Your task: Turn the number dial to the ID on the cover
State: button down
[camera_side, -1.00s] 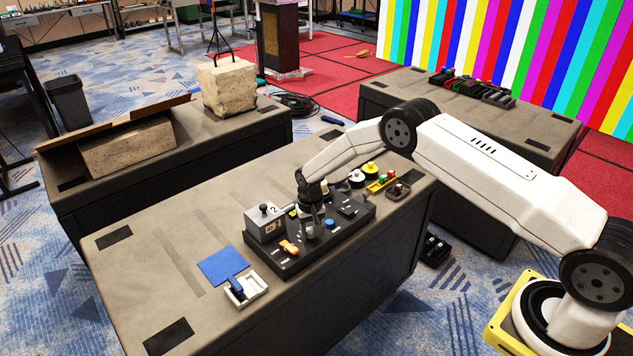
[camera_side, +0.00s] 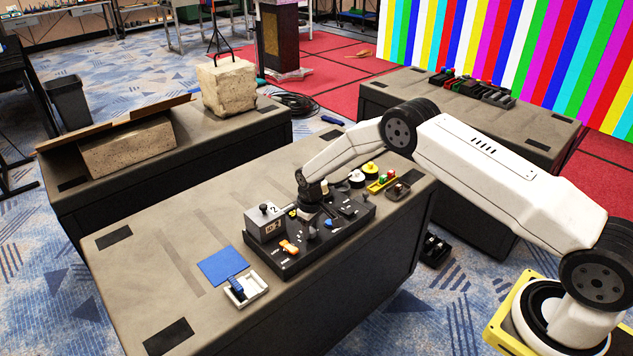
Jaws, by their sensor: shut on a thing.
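A grey box-shaped cover (camera_side: 267,226) with a black knob on top stands at the left end of the black control panel (camera_side: 290,268). Its front bears a small label that seems to read "ID-2", and a "2" shows on its top. My gripper (camera_side: 316,217) points down at the middle of the panel, right of the cover. It is shut on what seems to be the number dial, which the fingers and wrist hide. The dial's numbers and setting cannot be read.
The panel also carries an orange switch (camera_side: 289,246) and a blue knob (camera_side: 328,223) close to my gripper. A white tray (camera_side: 258,291) with a blue item and a blue mat (camera_side: 222,267) lie to the left. Small coloured parts (camera_side: 381,182) stand behind.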

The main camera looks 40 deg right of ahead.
aim_at(311, 230)
jog(key=shift+c, duration=1.3)
grip_release()
jog(key=shift+r, duration=0.15)
jog(key=shift+r, duration=3.8)
